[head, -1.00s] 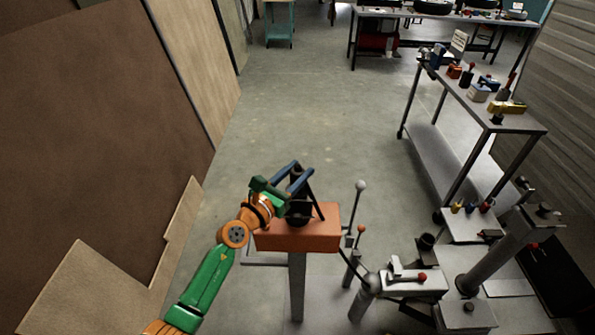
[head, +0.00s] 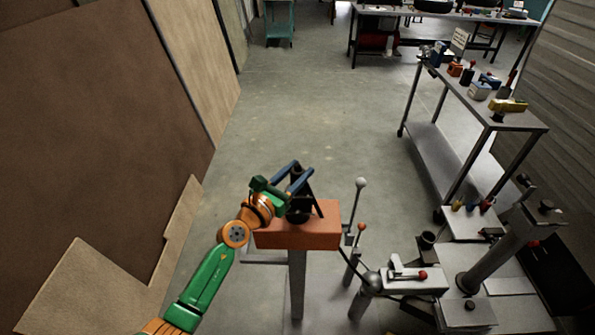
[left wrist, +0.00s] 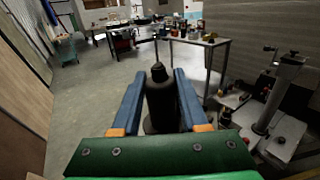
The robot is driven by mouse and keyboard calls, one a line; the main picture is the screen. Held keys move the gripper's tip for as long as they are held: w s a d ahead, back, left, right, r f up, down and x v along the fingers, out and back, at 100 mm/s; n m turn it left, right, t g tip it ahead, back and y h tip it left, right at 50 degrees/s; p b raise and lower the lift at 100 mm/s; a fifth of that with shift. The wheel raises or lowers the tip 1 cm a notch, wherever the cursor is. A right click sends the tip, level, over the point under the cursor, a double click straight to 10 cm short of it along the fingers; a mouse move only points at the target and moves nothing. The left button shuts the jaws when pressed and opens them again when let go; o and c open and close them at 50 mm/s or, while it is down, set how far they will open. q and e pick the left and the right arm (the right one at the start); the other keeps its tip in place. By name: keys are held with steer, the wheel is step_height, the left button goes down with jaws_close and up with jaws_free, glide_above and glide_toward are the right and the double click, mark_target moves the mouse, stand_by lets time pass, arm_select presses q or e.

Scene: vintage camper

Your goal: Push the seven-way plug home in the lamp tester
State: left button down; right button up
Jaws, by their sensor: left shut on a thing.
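The orange box on a grey post, which looks like the lamp tester (head: 285,238), stands at bottom centre in the head view. A black cylindrical plug (left wrist: 161,105) shows upright between my left gripper's blue fingers in the left wrist view. My left gripper (head: 300,178) is over the top of the orange box and is shut on the plug. In the head view the plug's dark body (head: 298,213) is at the box's top face, partly hidden by the fingers. I cannot tell how deep it sits. My right gripper is not in view.
Upright levers with a white knob (head: 360,183) and a red knob (head: 361,227) stand close right of the box. A grey clamp unit (head: 415,280) is further right. A metal bench (head: 520,125) with several tools stands at right. The floor behind is clear.

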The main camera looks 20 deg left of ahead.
arm_select(q)
steer(key=shift+f+b, duration=1.2)
steer(key=shift+f, duration=0.1)
steer(key=shift+r, duration=0.1)
steer(key=shift+r+p, duration=1.5)
steer(key=shift+p, duration=0.2)
steer(key=shift+f, duration=0.1)
steer(key=shift+f+b, duration=1.35)
steer(key=shift+f, duration=0.15)
steer(key=shift+c, duration=1.8)
jaws_free()
steer(key=shift+s, duration=0.1)
